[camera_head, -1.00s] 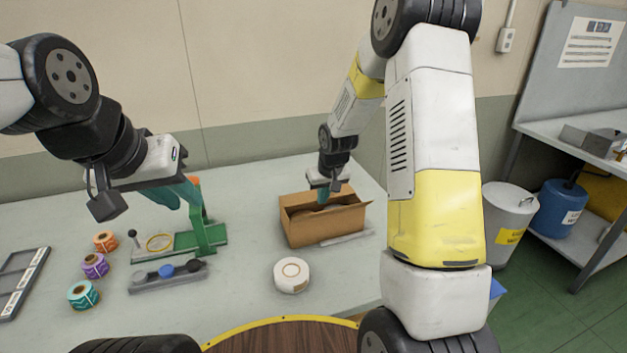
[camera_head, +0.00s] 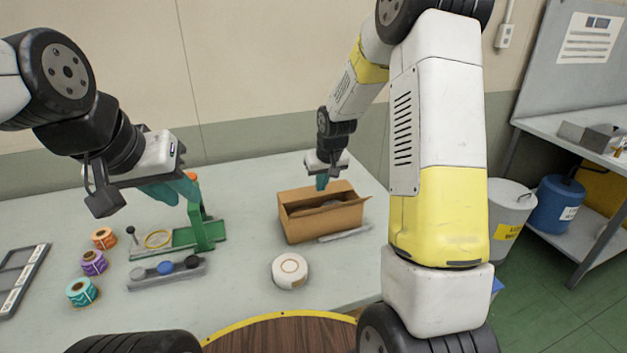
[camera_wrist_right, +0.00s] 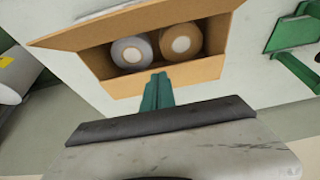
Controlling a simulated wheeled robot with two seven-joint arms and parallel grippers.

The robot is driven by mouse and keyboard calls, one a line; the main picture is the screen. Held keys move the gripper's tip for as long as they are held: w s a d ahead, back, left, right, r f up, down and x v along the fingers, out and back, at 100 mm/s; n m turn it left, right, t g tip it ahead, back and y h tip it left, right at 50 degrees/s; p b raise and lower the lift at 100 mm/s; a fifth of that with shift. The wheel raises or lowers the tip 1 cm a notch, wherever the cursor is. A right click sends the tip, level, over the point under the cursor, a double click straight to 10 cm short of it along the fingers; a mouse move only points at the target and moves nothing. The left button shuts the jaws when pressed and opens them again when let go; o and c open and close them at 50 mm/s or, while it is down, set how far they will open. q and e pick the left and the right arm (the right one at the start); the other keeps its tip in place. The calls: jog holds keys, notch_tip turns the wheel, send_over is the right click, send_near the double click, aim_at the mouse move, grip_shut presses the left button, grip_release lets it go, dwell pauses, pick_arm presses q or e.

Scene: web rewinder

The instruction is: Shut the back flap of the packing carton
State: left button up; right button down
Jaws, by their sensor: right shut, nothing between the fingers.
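The packing carton (camera_head: 325,224) is an open brown box at the back right of the bench. Its back panel or flap (camera_head: 312,196) stands up along the far edge. The wrist view shows two rolls, one greyish (camera_wrist_right: 131,51) and one tan (camera_wrist_right: 181,43), inside the carton. My right gripper (camera_head: 322,186) is shut and empty, fingers pointing down at the carton's far side. In the wrist view its teal fingertips (camera_wrist_right: 157,78) are at the back panel (camera_wrist_right: 195,72); contact is unclear. My left gripper (camera_head: 162,193) hangs over the bench's left part; its finger gap is unclear.
A green rewinder stand (camera_head: 203,226) is left of the carton. A white roll (camera_head: 290,271) lies in front of it, and a grey bar (camera_head: 345,234) lies beside its front right edge. Several coloured label rolls (camera_head: 94,263) and a grey holder (camera_head: 166,273) are further left.

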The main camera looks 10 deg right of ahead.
jog(key=s+d+r, duration=0.2)
jog(key=s+r, duration=1.6)
jog(key=s+a+r+m+t+y, duration=0.1)
jog(key=s+r, duration=0.2)
jog(key=s, duration=0.9)
jog(key=shift+s+a+m+t, duration=0.15)
jog(key=shift+s+m+t, duration=0.15)
jog(key=shift+s+t, duration=0.1)
jog(key=c, duration=2.2)
grip_release()
jog(key=shift+w, duration=0.1)
